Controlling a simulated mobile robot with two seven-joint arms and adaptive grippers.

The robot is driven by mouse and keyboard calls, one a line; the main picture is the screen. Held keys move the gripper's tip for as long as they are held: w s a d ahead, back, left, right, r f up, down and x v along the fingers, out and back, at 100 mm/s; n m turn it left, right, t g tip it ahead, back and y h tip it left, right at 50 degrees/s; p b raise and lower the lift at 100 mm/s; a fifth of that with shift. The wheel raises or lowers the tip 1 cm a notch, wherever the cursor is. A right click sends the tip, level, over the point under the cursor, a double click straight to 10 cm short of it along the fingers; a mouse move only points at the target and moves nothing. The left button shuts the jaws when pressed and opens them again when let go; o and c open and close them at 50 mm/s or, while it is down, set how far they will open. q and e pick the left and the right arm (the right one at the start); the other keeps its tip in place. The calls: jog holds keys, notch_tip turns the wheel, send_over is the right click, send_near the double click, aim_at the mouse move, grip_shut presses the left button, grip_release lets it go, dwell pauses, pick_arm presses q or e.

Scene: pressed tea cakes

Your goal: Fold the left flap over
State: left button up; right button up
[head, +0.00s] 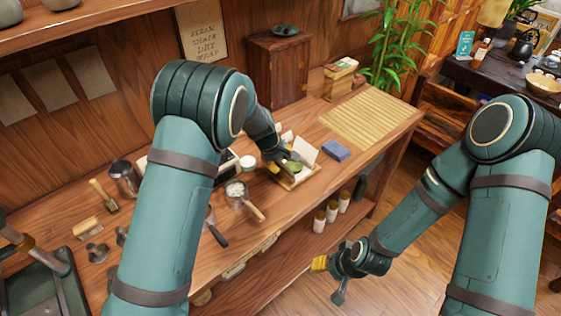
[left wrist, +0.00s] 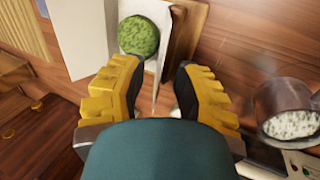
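A round green tea cake (head: 293,167) lies on white paper on a small wooden board (head: 300,182). The cake also shows in the left wrist view (left wrist: 138,36). One white paper flap (head: 305,151) stands up on the right of the cake in the head view; it shows at the left in the wrist view (left wrist: 82,35). My left gripper (head: 279,162) is at the cake's left side. In the wrist view its yellow fingers (left wrist: 160,90) are apart, and a thin paper edge (left wrist: 161,76) runs between them. My right gripper (head: 330,280) hangs in front of the table, fingers apart and empty.
A blue block (head: 336,150) and a bamboo mat (head: 370,120) lie to the right on the table. A pan of white grains (head: 237,190) stands close left of the board; it also shows in the wrist view (left wrist: 290,110). Several bottles stand on the lower shelf.

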pick_arm(q)
jog(key=shift+o, duration=0.3)
jog(key=shift+f, duration=0.1)
grip_shut()
